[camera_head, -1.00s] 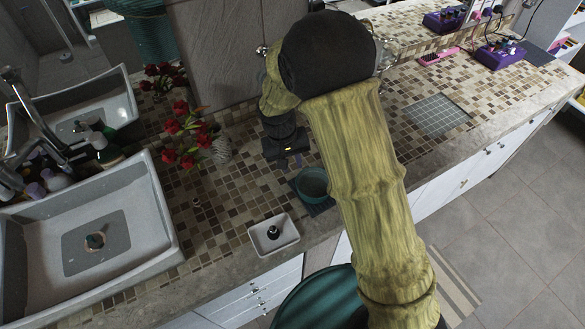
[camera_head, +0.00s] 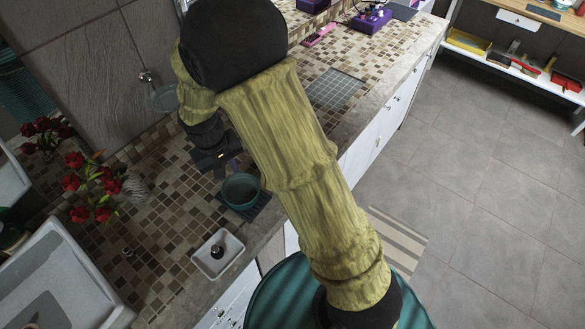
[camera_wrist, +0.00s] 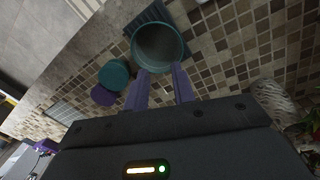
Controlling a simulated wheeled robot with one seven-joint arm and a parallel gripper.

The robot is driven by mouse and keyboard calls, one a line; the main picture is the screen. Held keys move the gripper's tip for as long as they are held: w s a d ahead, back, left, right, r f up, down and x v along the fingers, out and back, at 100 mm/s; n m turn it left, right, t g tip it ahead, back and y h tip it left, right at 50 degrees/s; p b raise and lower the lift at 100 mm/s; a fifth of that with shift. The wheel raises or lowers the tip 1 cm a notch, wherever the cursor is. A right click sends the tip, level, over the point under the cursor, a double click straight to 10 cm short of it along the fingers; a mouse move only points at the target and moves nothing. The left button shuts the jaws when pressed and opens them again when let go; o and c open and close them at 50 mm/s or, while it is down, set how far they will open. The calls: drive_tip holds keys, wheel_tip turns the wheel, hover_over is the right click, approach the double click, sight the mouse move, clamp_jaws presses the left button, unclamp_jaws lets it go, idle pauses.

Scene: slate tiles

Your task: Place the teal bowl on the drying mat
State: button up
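The teal bowl (camera_head: 241,188) sits upright on a small dark mat (camera_head: 262,203) near the counter's front edge, and looks empty. In the wrist view the bowl (camera_wrist: 158,45) is just beyond my fingertips, and the ribbed dark mat (camera_wrist: 148,16) shows past its rim. My gripper (camera_wrist: 161,72) points at the bowl's near rim with its two purple fingers apart. Nothing is seen clamped between them; whether they touch the rim I cannot tell. In the head view my gripper (camera_head: 216,160) is just behind and left of the bowl, its fingers mostly hidden.
A white tray (camera_head: 205,262) with a dark bottle stands left of the bowl. Red flowers (camera_head: 90,185) and a sink (camera_head: 60,275) are farther left. A grey gridded panel (camera_head: 335,88) lies along the counter. The wrist view shows another teal container (camera_wrist: 113,74) beside the bowl.

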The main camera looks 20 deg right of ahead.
drive_tip(key=s+d+r+m+t, duration=0.1)
drive_tip(key=s+d+r, duration=0.2)
drive_tip(key=s+d, duration=0.3)
drive_tip(key=s+d+r+m+t+y, duration=0.1)
drive_tip(key=s+d+r, duration=0.3)
drive_tip(key=d, duration=0.5)
drive_tip(key=shift+s+d+r+m, duration=0.3)
drive_tip(key=shift+s+d+m, duration=0.15)
drive_tip(key=shift+s, duration=0.4)
drive_tip(key=shift+w, duration=0.1)
drive_tip(key=shift+w+a, duration=0.1)
